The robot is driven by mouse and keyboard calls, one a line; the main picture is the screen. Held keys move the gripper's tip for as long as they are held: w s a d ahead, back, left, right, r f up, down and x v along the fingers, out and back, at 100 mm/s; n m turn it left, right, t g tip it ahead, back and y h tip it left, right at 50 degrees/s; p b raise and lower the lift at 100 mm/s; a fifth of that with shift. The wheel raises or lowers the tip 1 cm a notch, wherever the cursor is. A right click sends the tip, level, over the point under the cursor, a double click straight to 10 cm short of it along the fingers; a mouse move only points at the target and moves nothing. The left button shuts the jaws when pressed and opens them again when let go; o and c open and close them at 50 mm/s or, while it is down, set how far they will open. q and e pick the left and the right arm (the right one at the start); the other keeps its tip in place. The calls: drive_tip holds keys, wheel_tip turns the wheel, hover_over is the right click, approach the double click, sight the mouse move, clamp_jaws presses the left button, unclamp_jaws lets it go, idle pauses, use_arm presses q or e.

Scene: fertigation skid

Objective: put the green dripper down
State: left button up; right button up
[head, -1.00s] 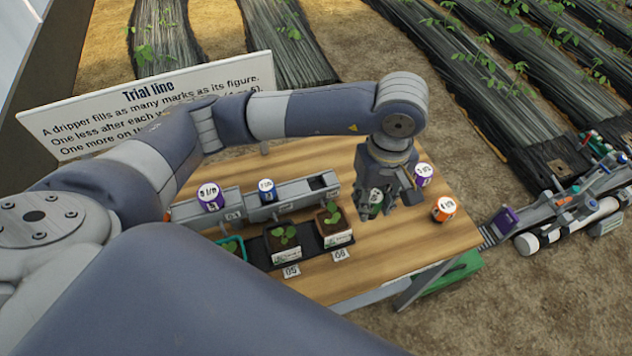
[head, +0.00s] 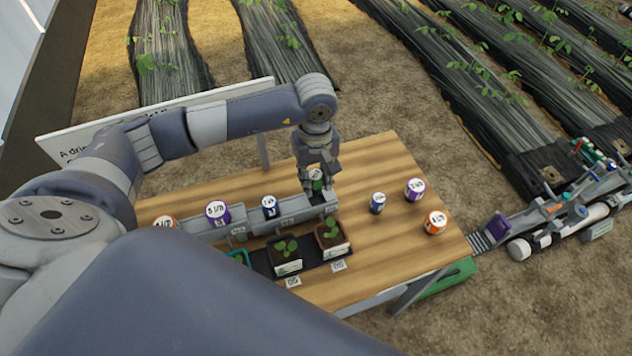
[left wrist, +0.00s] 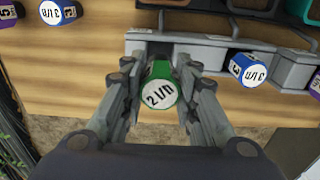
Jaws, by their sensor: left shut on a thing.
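The green dripper (head: 316,183), marked 2 l/h on its white top, is held between the fingers of my left gripper (head: 318,188). In the left wrist view the green dripper (left wrist: 159,92) sits between both fingers (left wrist: 160,95), with its label facing the camera. The gripper is at the right end of the grey rail (head: 295,218), where an empty slot showed earlier. Fingers and dripper hide most of that slot, so I cannot tell whether the dripper is seated in it. My right gripper is not in view.
The rail bears a blue dripper (head: 269,207), a purple one (head: 217,213) and an orange one (head: 163,222). Loose blue (head: 377,203), purple (head: 414,190) and orange (head: 434,222) drippers stand on the table at right. Potted seedlings (head: 332,237) stand in front of the rail.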

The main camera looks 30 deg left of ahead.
sight(316, 190)
use_arm(q)
wheel_tip(316, 190, down, 3)
drive_tip(key=shift+d+p, duration=0.1)
drive_tip(key=shift+p, duration=0.7)
drive_tip(key=shift+f, duration=0.15)
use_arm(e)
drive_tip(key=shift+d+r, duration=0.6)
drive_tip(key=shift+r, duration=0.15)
use_arm(q)
drive_tip(key=shift+f+b, duration=0.65)
drive_tip(key=shift+b, duration=0.3)
drive_tip(key=o, duration=0.9)
drive_tip(key=shift+r, duration=0.1)
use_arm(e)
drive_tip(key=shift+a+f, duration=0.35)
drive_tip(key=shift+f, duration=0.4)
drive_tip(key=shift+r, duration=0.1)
